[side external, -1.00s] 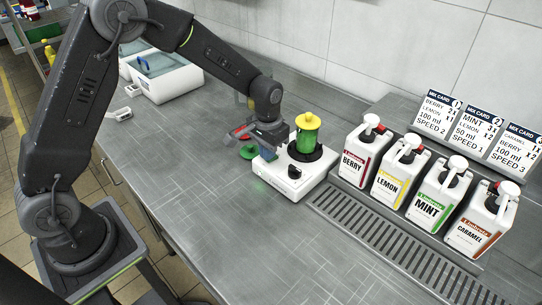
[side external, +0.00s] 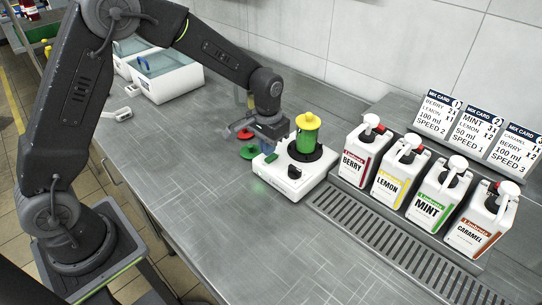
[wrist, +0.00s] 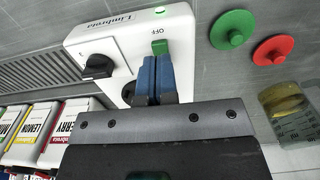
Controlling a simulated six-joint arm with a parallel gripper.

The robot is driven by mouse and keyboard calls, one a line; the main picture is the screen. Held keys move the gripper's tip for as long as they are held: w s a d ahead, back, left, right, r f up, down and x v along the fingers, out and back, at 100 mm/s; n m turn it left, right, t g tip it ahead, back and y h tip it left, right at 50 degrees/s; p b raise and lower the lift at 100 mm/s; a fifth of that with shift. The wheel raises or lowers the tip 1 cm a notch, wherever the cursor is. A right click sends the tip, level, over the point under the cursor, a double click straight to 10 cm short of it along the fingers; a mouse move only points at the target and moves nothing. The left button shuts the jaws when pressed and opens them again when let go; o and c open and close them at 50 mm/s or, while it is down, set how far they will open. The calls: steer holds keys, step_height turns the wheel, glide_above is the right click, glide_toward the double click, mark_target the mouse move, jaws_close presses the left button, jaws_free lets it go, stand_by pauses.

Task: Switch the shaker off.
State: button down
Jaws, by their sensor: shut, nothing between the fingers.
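The white shaker (side external: 290,187) stands on the steel counter, with a green jar under a yellow lid (side external: 308,121) on its dark round seat. In the wrist view the shaker (wrist: 115,45) shows a black knob (wrist: 98,67), a lit green lamp (wrist: 160,10), and a green switch (wrist: 160,47) near the word OFF. My gripper (wrist: 156,64) is shut and empty, its blue fingertips right at the near edge of the green switch. Whether they touch it I cannot tell. In the side view my gripper (side external: 268,156) is low over the shaker's left corner, beside the jar.
A green lid (wrist: 233,30) and a red lid (wrist: 273,50) lie beside the shaker, with a clear beaker (wrist: 288,108) close by. Several syrup jugs (side external: 398,168) stand right of the shaker, behind a drain grate (side external: 370,220). The front counter is clear.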

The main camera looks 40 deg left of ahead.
steer(key=shift+r, duration=2.3)
step_height(320, 180, up, 3)
glide_above(265, 164)
steer(key=shift+f, duration=3.4)
steer(key=shift+f, duration=1.65)
step_height(265, 164, up, 7)
steer(key=shift+r, duration=0.15)
